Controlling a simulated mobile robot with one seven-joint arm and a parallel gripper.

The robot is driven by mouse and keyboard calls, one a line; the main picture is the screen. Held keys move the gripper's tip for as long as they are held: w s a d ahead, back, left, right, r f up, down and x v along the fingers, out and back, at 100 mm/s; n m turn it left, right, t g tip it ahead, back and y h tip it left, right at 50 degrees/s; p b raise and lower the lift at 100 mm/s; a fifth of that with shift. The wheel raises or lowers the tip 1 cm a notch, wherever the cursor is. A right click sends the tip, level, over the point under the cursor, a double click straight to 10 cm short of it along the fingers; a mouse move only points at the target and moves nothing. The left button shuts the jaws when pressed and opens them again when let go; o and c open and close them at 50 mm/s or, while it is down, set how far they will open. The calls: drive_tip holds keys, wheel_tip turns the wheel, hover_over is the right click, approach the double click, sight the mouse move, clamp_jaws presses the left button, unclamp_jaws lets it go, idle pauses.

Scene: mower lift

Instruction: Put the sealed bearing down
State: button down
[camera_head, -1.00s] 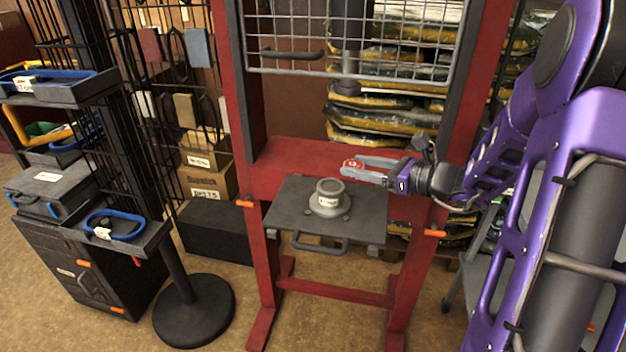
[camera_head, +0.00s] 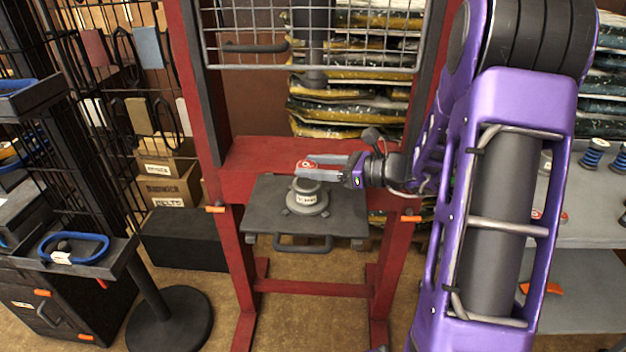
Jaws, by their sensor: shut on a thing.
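The sealed bearing (camera_head: 306,164) shows as a small red and grey ring at the tips of my gripper (camera_head: 312,168). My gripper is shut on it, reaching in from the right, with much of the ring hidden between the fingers. Directly below in the picture is a grey round holder (camera_head: 307,200) with a white label, standing on the dark press plate (camera_head: 262,215).
The red press frame (camera_head: 242,290) stands around the plate, with a wire mesh guard (camera_head: 350,45) above. A tray with a blue ring (camera_head: 72,246) is at the left. A grey shelf (camera_head: 585,225) is at the right. The plate around the holder is bare.

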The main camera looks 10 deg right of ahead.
sight(314, 186)
wheel_tip(314, 186, down, 3)
drive_tip(key=shift+f, duration=0.15)
